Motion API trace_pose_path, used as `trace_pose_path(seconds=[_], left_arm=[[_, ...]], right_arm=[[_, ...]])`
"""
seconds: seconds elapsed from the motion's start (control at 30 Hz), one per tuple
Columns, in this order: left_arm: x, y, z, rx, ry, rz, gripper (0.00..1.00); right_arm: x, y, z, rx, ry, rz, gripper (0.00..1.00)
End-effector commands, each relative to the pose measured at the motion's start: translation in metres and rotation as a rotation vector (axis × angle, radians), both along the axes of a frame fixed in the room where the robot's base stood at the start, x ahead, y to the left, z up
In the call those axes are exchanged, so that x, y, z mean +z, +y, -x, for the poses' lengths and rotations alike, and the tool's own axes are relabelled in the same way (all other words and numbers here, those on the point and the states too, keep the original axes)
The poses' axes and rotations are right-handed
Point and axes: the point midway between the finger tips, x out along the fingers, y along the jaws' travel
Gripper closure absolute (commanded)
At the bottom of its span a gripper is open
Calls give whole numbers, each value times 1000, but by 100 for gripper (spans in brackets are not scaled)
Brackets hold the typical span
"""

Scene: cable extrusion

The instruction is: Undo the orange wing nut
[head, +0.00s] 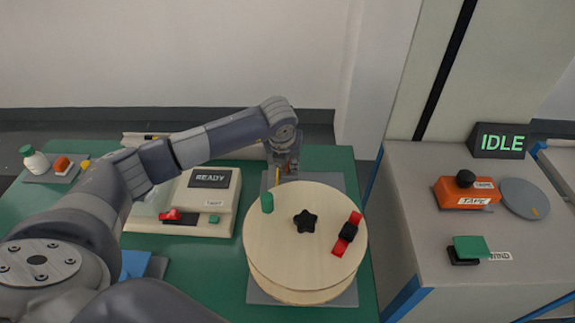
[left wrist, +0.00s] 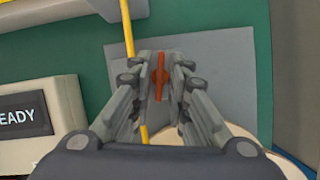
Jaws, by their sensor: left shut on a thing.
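The orange wing nut (left wrist: 159,78) shows in the left wrist view as a narrow upright orange-red piece between my fingertips. My left gripper (left wrist: 160,70) is shut on it, one finger on each side. In the head view my left gripper (head: 285,168) points down just behind the round wooden reel (head: 285,266), over the grey plate. The nut is mostly hidden by the fingers there. My right gripper is not in view.
A yellow cable (left wrist: 128,30) runs close beside the gripper. A READY machine (head: 210,180) stands left.

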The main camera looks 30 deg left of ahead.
Motion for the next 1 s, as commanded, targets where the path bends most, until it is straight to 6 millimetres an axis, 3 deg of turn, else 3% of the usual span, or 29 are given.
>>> trace_pose_path(seconds=[0.4,0.97,1.0], left_arm=[[1,-1,-2,191,-4,1,100],[2,-1,-2,219,-4,1,100],[2,-1,-2,219,-4,1,77]], right_arm=[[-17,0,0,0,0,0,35],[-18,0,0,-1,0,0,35],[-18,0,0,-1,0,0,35]])
